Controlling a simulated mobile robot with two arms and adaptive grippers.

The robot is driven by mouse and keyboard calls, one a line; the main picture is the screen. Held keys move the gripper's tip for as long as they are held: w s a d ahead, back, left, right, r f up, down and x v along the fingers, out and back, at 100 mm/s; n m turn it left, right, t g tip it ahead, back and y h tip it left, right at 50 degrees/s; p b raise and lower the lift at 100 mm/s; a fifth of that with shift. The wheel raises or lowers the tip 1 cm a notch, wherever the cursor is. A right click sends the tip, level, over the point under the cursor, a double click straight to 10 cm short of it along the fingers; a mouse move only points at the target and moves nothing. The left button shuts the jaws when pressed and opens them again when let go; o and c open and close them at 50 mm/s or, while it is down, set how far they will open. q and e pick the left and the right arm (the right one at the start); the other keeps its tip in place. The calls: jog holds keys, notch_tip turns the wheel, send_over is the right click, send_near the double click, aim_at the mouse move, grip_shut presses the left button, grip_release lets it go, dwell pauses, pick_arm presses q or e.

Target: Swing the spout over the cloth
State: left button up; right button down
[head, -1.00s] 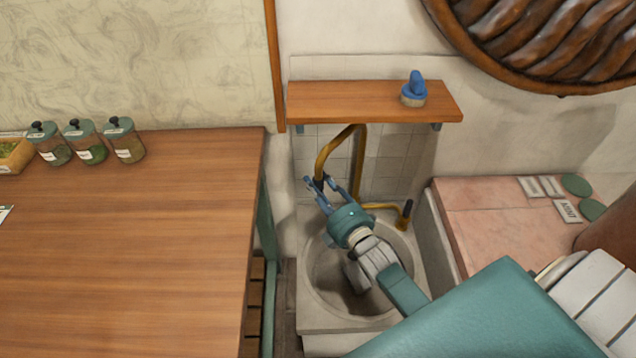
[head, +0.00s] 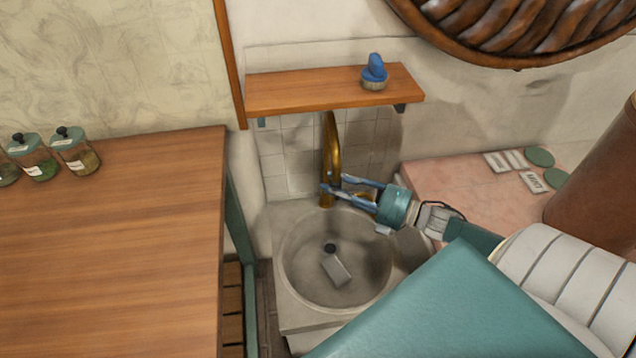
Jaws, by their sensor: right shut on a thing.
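The brass spout (head: 332,140) arches below the wooden shelf, and its end hangs over the back rim of the round grey basin (head: 290,285). My right gripper (head: 326,188) comes in from the right and is shut on the spout near its lower end. A small pale grey, flat piece (head: 336,270), which looks like the cloth, lies in the basin beside the dark drain (head: 330,247). It is in front of the spout's end and below it. The tap's base and lever are hidden behind my gripper. My left gripper is not in view.
The shelf (head: 320,92) above the spout carries a blue-topped object (head: 374,72). A wooden table (head: 110,250) with lidded jars (head: 75,152) stands left. A pink counter (head: 450,185) lies right, beyond my right arm. The basin's front is clear.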

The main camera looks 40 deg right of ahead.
jog(key=shift+s+d+r, duration=0.2)
jog(key=shift+d+r, duration=0.1)
jog(key=shift+d, duration=0.3)
jog(key=shift+s+d+r, duration=0.15)
jog(key=shift+d+r, duration=0.1)
jog(key=shift+d, duration=0.35)
jog(key=c, duration=1.2)
grip_release()
jog(key=shift+s, duration=0.15)
jog(key=v, duration=1.2)
jog(key=shift+s+f, duration=0.15)
